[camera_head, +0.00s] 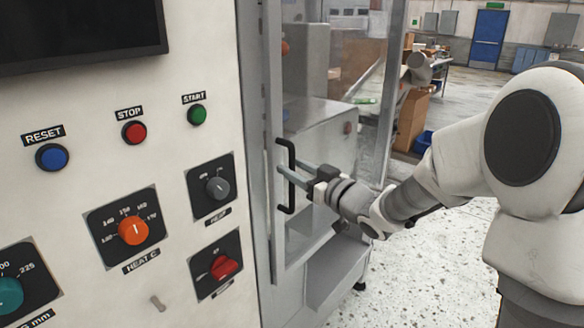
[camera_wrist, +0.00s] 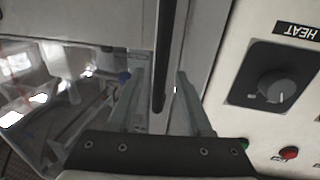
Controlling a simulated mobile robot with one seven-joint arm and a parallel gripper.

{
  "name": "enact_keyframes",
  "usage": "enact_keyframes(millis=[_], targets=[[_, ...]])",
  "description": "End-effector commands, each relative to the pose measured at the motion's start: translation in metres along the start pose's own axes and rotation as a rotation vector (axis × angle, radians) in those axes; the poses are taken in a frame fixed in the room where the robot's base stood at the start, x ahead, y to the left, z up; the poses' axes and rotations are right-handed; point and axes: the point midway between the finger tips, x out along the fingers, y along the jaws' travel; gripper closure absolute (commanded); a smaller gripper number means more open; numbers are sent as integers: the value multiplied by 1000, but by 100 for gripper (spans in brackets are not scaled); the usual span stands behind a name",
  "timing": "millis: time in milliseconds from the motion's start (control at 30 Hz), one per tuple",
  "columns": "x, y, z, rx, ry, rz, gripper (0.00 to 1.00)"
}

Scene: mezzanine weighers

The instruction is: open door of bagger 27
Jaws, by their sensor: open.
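The bagger's door is a clear panel in a grey metal frame (camera_head: 274,100). It looks closed against the cream control cabinet, and no bagger number is readable. A black upright bar handle (camera_head: 292,198) is on the door frame's left side. My gripper (camera_head: 281,170) reaches in from the right, its two fingers level with the middle of the handle. In the wrist view my gripper (camera_wrist: 160,76) is open, and the dark handle (camera_wrist: 164,60) runs between its fingers with gaps on both sides. I cannot tell whether either finger touches it.
The control panel left of the door has several knobs and buttons, including the red knob (camera_head: 224,268) and the grey heat knob (camera_head: 217,187). Speckled floor (camera_head: 425,285) lies open to the right. A cardboard box (camera_head: 412,118) and a blue bin (camera_head: 423,142) stand behind.

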Motion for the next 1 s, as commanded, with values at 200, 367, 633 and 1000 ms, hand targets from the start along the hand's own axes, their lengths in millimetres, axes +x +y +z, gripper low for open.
enact_keyframes(millis=[200,367,633,1000], targets=[[13,0,0,0,0,0,50],[13,0,0,0,0,1,50],[13,0,0,0,0,1,85],[13,0,0,0,0,1,100]])
